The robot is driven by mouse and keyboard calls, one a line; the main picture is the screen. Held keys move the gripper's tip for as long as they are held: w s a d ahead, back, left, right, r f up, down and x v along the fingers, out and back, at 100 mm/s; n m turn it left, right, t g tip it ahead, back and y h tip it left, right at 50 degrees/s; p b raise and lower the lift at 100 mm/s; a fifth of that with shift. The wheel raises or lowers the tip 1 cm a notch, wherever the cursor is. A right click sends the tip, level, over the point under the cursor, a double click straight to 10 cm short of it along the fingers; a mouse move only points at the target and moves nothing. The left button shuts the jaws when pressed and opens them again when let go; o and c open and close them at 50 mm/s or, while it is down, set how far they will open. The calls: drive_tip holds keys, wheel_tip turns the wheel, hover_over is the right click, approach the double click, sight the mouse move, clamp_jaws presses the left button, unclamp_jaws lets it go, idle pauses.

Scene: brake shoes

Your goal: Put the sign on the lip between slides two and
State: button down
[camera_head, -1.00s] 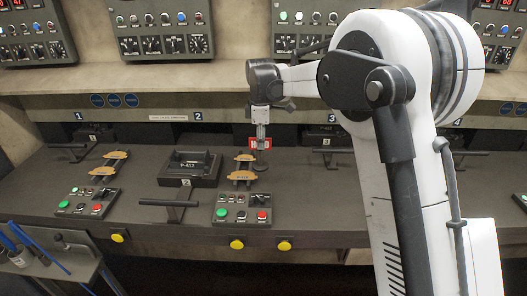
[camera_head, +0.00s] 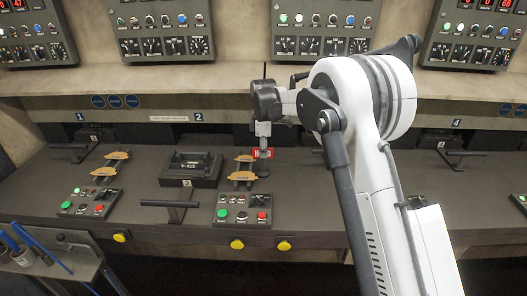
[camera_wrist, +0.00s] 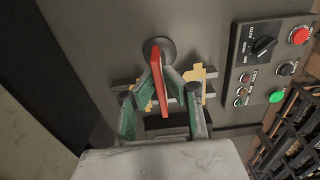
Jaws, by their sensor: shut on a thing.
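The red sign (camera_head: 263,153) with white lettering stands upright on a round grey base, just right of the yellow brake shoes (camera_head: 243,168) on the dark desk. In the wrist view the sign (camera_wrist: 159,80) shows edge-on between my fingertips, with its grey base (camera_wrist: 158,49) beyond. My gripper (camera_head: 262,139) is shut on the sign; it also shows in the wrist view (camera_wrist: 158,72). Whether the base touches the desk cannot be told. The lip (camera_head: 230,116) runs behind, with the label 2 (camera_head: 198,117) left of my gripper. My arm hides label 3.
Slide two (camera_head: 190,168) lies left of the shoes, with a T-handle (camera_head: 172,204) in front. A button box (camera_head: 243,210) stands in front of the shoes. Instrument panels (camera_head: 163,30) stand above the lip. Bare desk (camera_head: 300,195) lies right of the sign.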

drive_tip(key=shift+f, duration=0.1)
drive_tip(key=shift+f, duration=0.15)
drive_tip(key=c, duration=1.9)
unclamp_jaws()
drive_tip(key=shift+o, duration=0.2)
